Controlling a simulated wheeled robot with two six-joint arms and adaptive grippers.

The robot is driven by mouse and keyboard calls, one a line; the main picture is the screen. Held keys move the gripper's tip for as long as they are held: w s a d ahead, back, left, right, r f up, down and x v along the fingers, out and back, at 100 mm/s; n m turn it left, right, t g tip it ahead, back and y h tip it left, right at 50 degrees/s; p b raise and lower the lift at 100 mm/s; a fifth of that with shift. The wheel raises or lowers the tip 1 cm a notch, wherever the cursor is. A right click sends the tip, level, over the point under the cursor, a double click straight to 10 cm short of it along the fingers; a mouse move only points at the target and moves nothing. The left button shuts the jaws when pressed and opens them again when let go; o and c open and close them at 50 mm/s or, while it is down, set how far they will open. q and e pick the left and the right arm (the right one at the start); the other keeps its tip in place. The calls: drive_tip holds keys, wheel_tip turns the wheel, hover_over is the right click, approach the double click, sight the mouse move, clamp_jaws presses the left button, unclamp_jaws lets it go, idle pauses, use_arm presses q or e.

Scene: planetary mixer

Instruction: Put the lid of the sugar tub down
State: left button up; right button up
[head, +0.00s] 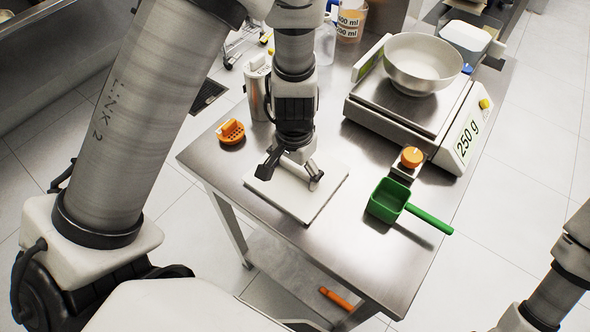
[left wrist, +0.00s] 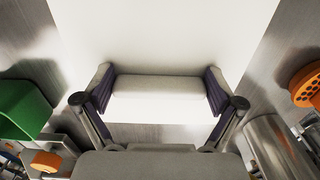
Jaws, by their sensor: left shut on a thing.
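The lid (head: 325,190) is a flat white square plate at the front left of the steel table. It lies on the tabletop or just above it; I cannot tell which. My left gripper (head: 290,180) points down over its middle. In the left wrist view the gripper (left wrist: 158,92) is shut on a pale raised bar, the lid's handle (left wrist: 158,86), with a finger at each end. The white plate (left wrist: 160,35) spreads out beyond the handle. I cannot clearly identify the sugar tub. My right gripper is out of view.
The steel table (head: 345,245) has an orange shaker top (head: 231,132) and metal canister (head: 257,88) left of my gripper. To the right are a green scoop (head: 388,200), an orange-capped item (head: 411,158) and a scale (head: 440,125) bearing a white bowl (head: 422,62). Bare steel fronts the lid's right side.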

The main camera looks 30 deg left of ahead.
sight(294, 177)
use_arm(q)
drive_tip(key=shift+s+r, duration=0.15)
drive_tip(key=shift+s, duration=0.2)
drive_tip(key=shift+f+b, duration=0.25)
drive_tip(key=shift+b, duration=0.05)
drive_tip(key=o, duration=1.2)
drive_tip(key=shift+w, duration=0.2)
drive_tip(key=shift+r, duration=0.1)
wheel_tip(294, 177, up, 12)
drive_tip(key=p, duration=0.1)
drive_tip(key=shift+r, duration=0.15)
